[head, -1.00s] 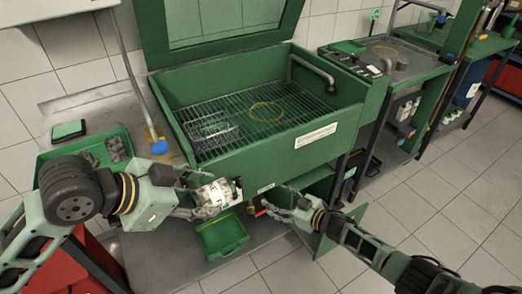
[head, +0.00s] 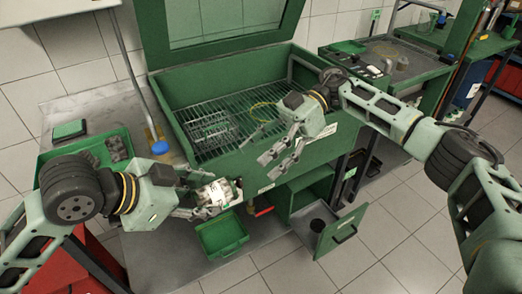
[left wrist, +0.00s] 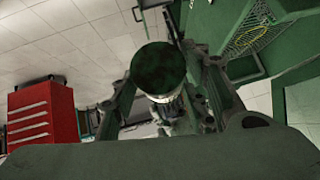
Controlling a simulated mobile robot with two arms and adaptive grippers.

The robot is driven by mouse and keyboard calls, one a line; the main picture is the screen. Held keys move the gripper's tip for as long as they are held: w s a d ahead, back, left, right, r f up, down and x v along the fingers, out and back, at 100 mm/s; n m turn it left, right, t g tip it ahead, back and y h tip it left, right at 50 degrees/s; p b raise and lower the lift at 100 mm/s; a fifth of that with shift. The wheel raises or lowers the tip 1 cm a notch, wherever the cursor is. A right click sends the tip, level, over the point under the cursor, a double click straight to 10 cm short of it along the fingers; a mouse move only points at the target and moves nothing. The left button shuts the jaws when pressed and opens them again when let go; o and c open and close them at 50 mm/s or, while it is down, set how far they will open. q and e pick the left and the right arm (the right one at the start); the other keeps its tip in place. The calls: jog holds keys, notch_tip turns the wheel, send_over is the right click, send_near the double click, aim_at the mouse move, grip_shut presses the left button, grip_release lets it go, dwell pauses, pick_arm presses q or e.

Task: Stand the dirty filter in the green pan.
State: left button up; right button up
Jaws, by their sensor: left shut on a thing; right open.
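The dirty filter (head: 217,193), a white labelled cylinder, is held lying sideways in my left gripper (head: 205,197), in front of the parts washer. In the left wrist view, the filter's dark green round end (left wrist: 158,68) shows between the fingers. The green pan (head: 222,250) is below the filter and looks empty where visible; its far part is partly hidden by the gripper and filter. My right gripper (head: 281,158) is open and empty, in front of the washer's front wall, up and right of the filter.
The green parts washer (head: 240,157) has a wire grid with a wire basket (head: 212,132). A green tray (head: 52,157) with grey parts is at the left. A red cabinet (left wrist: 42,112) shows in the left wrist view.

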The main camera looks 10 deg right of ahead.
aim_at(220, 189)
jog(key=x, duration=1.1)
jog(key=shift+s+a+f, duration=0.15)
jog(key=shift+a+f, duration=0.05)
jog(key=shift+a, duration=0.1)
jog(key=shift+c, duration=0.4)
pick_arm(q)
jog(key=shift+d, duration=0.1)
pick_arm(e)
jog(key=c, duration=1.1)
pick_arm(q)
jog(key=o, duration=1.1)
jog(key=shift+s, duration=0.1)
pick_arm(e)
jog(key=shift+c, duration=1.4)
pick_arm(q)
jog(key=o, duration=0.4)
jog(key=shift+c, duration=0.2)
jog(key=shift+r, duration=0.1)
